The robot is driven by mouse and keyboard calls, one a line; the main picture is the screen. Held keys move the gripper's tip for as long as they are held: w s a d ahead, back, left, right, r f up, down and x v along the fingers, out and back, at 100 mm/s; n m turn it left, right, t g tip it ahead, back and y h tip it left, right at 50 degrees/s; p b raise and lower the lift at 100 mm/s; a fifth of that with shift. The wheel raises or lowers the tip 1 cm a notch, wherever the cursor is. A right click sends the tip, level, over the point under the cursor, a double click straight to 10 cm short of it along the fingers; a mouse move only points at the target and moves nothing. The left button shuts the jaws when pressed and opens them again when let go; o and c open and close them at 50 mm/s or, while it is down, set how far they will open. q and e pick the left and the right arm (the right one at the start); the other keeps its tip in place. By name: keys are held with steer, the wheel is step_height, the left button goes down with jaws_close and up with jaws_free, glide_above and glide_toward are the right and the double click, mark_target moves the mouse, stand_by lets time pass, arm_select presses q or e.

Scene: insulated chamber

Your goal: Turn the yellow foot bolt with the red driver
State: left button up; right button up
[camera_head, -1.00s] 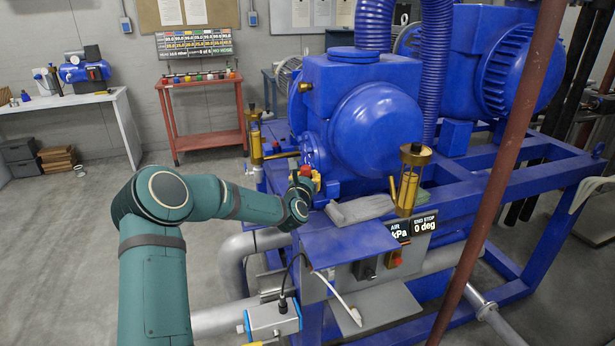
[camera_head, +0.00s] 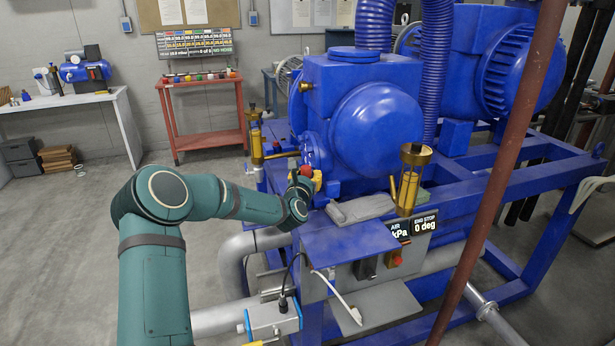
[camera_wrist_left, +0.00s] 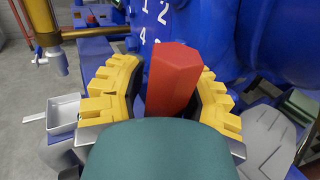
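The red driver (camera_wrist_left: 172,80) shows its faceted red body between the yellow fingers of my left gripper (camera_wrist_left: 165,92) in the left wrist view. The fingers are closed in on both sides of it, and the grip looks shut on it. In the head view the driver's red end (camera_head: 306,170) shows at my left gripper (camera_head: 315,180), in front of the blue pump (camera_head: 372,125). White numerals mark the blue surface just behind it. I cannot make out the yellow foot bolt; the driver's lower end is hidden. My right gripper is not in view.
A brass cylinder (camera_head: 411,180) stands right of the gripper, another (camera_head: 256,143) behind left. A grey object (camera_head: 360,208) lies on the blue frame. A control box (camera_head: 385,262) with an END STOP display reading 0 deg is in front. A brown pole (camera_head: 500,170) crosses the right side.

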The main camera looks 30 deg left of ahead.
arm_select(q)
steer(key=shift+w+d, duration=0.1)
steer(key=shift+d, duration=0.1)
steer(key=v, duration=1.2)
steer(key=shift+o, duration=0.3)
